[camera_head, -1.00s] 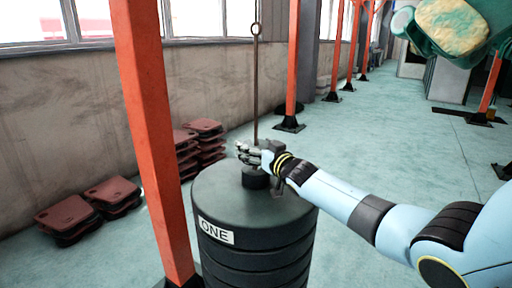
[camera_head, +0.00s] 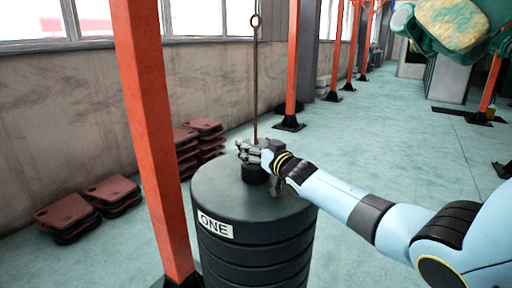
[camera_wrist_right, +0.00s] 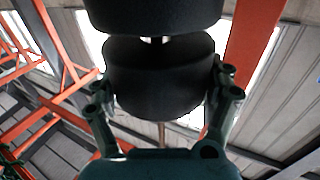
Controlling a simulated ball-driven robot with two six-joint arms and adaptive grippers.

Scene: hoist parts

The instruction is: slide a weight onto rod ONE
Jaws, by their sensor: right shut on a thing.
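A vertical rod (camera_head: 255,85) with a ring on top stands over a ribbed black drum (camera_head: 255,215) labelled ONE. A short black cylinder (camera_head: 254,174) sits at its foot. My right gripper (camera_head: 256,153) is at the rod, just above that cylinder. In the right wrist view its fingers (camera_wrist_right: 165,95) are shut on a dark round weight (camera_wrist_right: 160,75). The rod shows on both sides of the weight; whether it runs through or behind it I cannot tell. A narrow gap separates the weight from another black cylinder (camera_wrist_right: 155,12). My left gripper is not in view.
An orange post (camera_head: 150,130) stands close to the drum's left. Stacks of dark red plates (camera_head: 200,140) lie along the wall, with more plates (camera_head: 70,215) at the left. A green machine (camera_head: 455,28) hangs into the upper right.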

